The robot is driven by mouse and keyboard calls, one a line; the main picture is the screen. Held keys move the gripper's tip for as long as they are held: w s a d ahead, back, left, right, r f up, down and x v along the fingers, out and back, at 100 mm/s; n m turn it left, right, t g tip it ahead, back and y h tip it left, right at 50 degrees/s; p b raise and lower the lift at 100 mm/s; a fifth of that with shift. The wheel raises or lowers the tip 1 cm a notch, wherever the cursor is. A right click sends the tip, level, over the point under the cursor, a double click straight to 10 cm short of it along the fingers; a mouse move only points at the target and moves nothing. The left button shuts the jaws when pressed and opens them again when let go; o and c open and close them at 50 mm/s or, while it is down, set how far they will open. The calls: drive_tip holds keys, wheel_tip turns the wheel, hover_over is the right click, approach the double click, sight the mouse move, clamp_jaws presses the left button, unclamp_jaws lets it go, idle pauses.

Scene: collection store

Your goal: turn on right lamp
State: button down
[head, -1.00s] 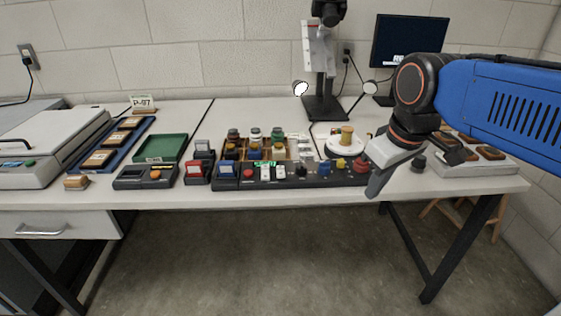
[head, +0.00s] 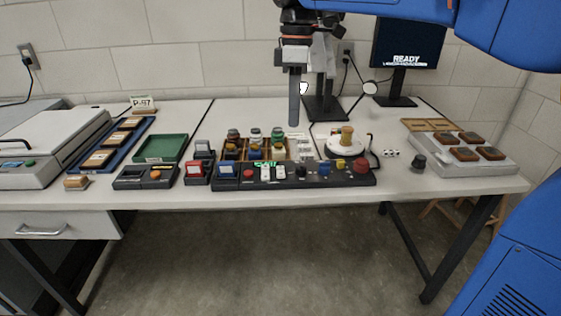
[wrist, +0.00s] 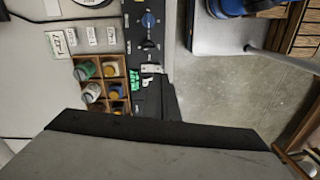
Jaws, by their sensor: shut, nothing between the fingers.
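The right lamp (head: 370,88) is a small round head on the camera stand; its face looks grey and unlit. The left lamp (head: 303,88) shows a bright white face, partly hidden by my gripper (head: 293,122). A dark control panel (head: 310,182) lies along the table's front, with two white rocker switches (head: 272,172), a red button, a black knob and a blue knob (head: 324,168). My gripper is shut and empty, pointing down above and behind the panel. In the wrist view the gripper (wrist: 160,125) covers the bottom, and the blue knob (wrist: 149,20) shows at the top.
A wooden compartment box (head: 293,148) of small jars stands behind the panel. A white turntable (head: 345,146) with a yellow spool is to its right. The monitor (head: 407,48) reads READY. A green tray (head: 160,148) is at left. A grey tray (head: 470,160) holds brown blocks at right.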

sight(280, 172)
drive_tip(key=a, duration=0.1)
drive_tip(key=w+a+n, duration=0.1)
drive_tip(key=a+r, duration=0.1)
drive_tip(key=shift+w+n+g, duration=0.25)
drive_tip(key=shift+n+g, duration=0.05)
drive_tip(key=shift+f, duration=0.1)
drive_tip(key=f, duration=0.4)
drive_tip(key=s+f, duration=0.1)
drive_tip(key=f, duration=0.4)
drive_tip(key=s+f, duration=0.1)
drive_tip(key=f, duration=0.3)
drive_tip(key=shift+f, duration=0.4)
drive_tip(key=shift+f, duration=0.1)
drive_tip(key=shift+s+f, duration=0.15)
drive_tip(key=shift+s, duration=0.05)
drive_tip(key=shift+w, duration=0.1)
drive_tip(key=shift+w+r, duration=0.25)
drive_tip(key=shift+w, duration=0.55)
